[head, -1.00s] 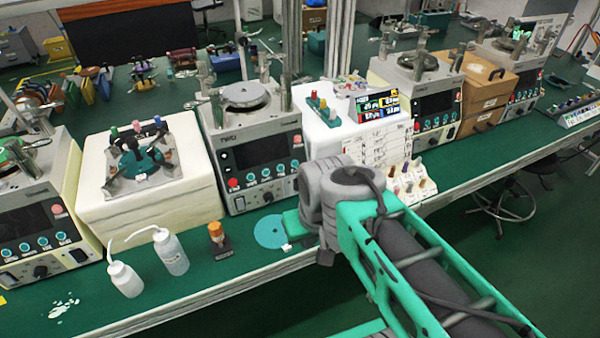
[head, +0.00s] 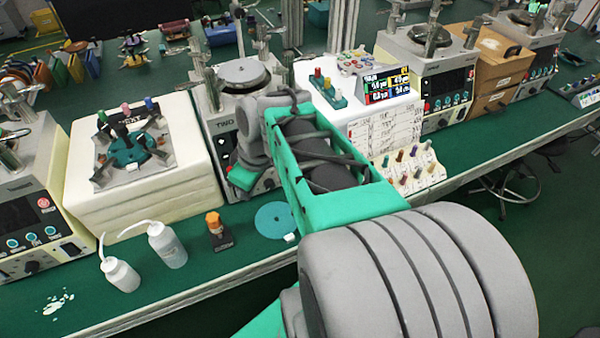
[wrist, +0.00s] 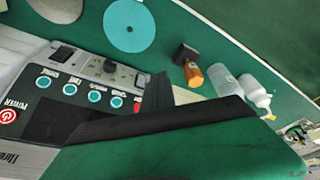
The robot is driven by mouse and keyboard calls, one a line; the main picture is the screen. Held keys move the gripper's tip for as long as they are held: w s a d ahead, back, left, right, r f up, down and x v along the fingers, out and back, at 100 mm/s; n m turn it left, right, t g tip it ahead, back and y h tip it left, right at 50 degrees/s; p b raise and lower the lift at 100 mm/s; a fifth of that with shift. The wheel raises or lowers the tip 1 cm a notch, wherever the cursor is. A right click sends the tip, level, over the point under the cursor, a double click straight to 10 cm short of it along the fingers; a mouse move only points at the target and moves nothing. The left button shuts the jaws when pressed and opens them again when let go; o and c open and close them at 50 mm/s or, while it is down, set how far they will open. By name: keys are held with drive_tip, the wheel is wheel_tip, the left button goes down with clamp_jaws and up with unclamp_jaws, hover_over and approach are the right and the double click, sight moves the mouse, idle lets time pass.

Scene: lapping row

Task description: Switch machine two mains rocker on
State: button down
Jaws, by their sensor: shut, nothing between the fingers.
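Machine two (head: 216,124), a light grey lapping machine marked TWO with a round plate on top, stands mid-bench in the head view. My arm hides much of its front. The wrist view shows its panel upside down: a black rocker (wrist: 62,53), a black knob (wrist: 108,65), teal buttons (wrist: 70,89) and a red POWER button (wrist: 9,115). Whether the rocker is on or off I cannot tell. My gripper (head: 241,178) is shut and empty in front of the panel's lower part. In the wrist view its dark fingers (wrist: 158,95) cover part of the panel, apart from the rocker.
A cream block with a fixture (head: 150,190) is on the left; a white drawer unit (head: 385,137) is on the right.

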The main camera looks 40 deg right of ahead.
drive_tip(key=s+d+f+n+t+y+b, duration=0.15)
drive_tip(key=s+d+n, duration=0.25)
drive_tip(key=d, duration=0.7)
drive_tip(key=s+d+f+n+t, duration=0.25)
drive_tip(key=d+n, duration=0.25)
drive_tip(key=d, duration=0.6)
drive_tip(key=shift+g, duration=0.3)
drive_tip(key=x, duration=0.6)
drive_tip(key=p+x, duration=0.1)
drive_tip(key=x, duration=0.2)
drive_tip(key=shift+a, duration=0.4)
drive_tip(key=w, duration=0.1)
drive_tip(key=w+d, duration=0.1)
drive_tip(key=shift+w+f+p, duration=0.1)
drive_tip(key=shift+w+p, duration=0.2)
drive_tip(key=shift+w+d+f, duration=0.1)
drive_tip(key=shift+w+d, duration=0.05)
drive_tip(key=shift+w, duration=0.4)
drive_tip(key=shift+f, duration=0.1)
